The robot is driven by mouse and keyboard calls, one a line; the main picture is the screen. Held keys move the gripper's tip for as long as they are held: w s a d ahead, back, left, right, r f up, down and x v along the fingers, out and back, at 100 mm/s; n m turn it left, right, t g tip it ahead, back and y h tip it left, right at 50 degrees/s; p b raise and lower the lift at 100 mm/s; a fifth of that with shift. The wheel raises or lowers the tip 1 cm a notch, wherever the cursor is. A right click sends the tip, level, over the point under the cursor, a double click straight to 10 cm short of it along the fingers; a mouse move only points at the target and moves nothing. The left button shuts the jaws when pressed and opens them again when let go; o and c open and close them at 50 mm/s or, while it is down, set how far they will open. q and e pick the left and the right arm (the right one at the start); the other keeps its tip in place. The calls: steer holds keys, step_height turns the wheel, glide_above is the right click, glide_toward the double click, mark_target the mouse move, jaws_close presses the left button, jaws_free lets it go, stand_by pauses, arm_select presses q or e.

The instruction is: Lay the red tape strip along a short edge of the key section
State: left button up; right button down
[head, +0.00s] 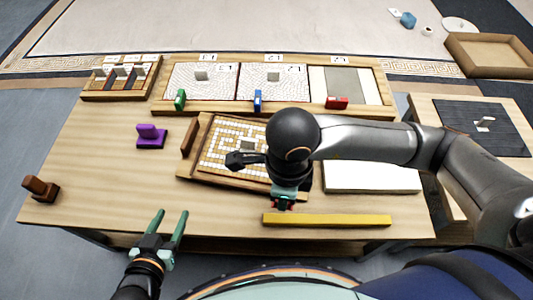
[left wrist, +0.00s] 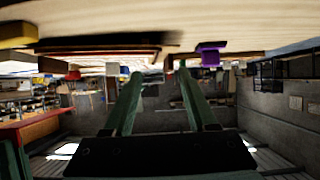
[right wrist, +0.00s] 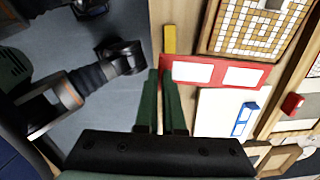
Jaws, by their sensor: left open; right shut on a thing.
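The key section (head: 228,138), a white and gold mosaic panel, lies in a wooden tray (head: 190,171) mid-table and also shows in the right wrist view (right wrist: 247,28). My right gripper (head: 283,201) is shut on the red tape strip (right wrist: 216,84) at the tray's near right corner. In the right wrist view the strip reaches right from the fingertips and shows two pale patches. In the head view only a little red shows; my arm hides the rest and the tray's right end. My left gripper (head: 168,222) is open and empty off the table's front edge.
A white board (head: 372,178) lies right of the tray. A purple block (head: 150,140) and brown block (head: 40,189) stand left. A wooden frame (head: 158,108) with panels spans the back.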

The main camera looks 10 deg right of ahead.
steer(key=w+f, duration=0.1)
steer(key=w, duration=0.2)
steer(key=w+d+f+b, duration=0.1)
steer(key=w+f, duration=0.1)
steer(key=w, duration=0.1)
steer(key=w+f, duration=0.1)
steer(key=w, duration=0.2)
steer(key=shift+d+f+b, duration=0.35)
steer(key=shift+d, duration=0.05)
steer(key=w+f, duration=0.2)
steer(key=w+f+b, duration=0.1)
steer(key=f, duration=0.1)
steer(key=shift+w+d+f, duration=0.1)
steer(key=shift+w+d, duration=0.15)
steer(key=shift+w+f, duration=0.25)
steer(key=shift+f, duration=0.05)
steer(key=f, duration=0.1)
steer(key=f+b, duration=0.1)
steer(key=f, duration=0.1)
steer(key=shift+w+d+f, duration=0.1)
steer(key=shift+w+f, duration=0.05)
steer(key=shift+w, duration=0.05)
arm_select(q)
step_height(320, 180, up, 22)
steer(key=w+m+t+h, duration=0.3)
steer(key=m+t+h, duration=0.1)
steer(key=t, duration=0.5)
steer(key=shift+d+f+h, duration=0.25)
steer(key=shift+d+h, duration=0.05)
steer(key=shift+d, duration=0.15)
